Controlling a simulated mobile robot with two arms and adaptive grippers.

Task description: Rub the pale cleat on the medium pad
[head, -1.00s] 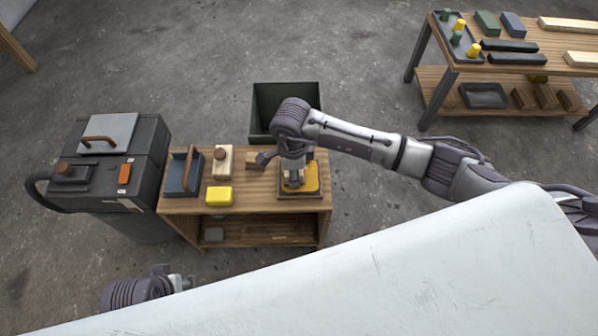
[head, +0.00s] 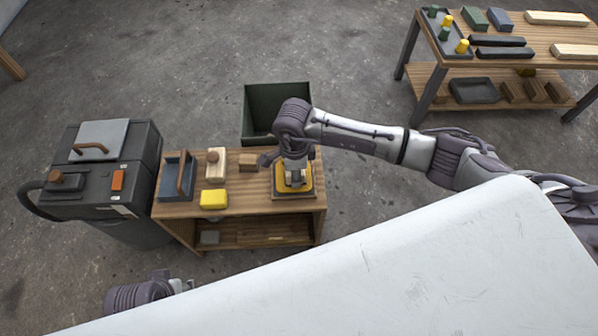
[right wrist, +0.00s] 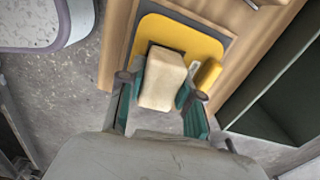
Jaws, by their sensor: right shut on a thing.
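The pale cleat (right wrist: 162,80) is a light wood block between the fingers of my right gripper (right wrist: 160,92), which is shut on it. In the right wrist view the cleat's far end is over the yellow pad (right wrist: 196,40); I cannot tell whether it touches. The yellow pad lies on a dark backing at the right end of the small wooden bench. In the head view my right gripper (head: 294,180) points down over this pad (head: 305,184) and hides most of the cleat. My left arm shows at the lower left, but its fingers are not visible.
On the bench (head: 232,206) are a yellow block (head: 214,199), a block with a round knob (head: 216,165), a brown block (head: 248,162) and a blue-grey handled tray (head: 172,178). A dark machine (head: 120,170) stands left, a green bin (head: 262,105) behind, a stocked table (head: 545,42) far right.

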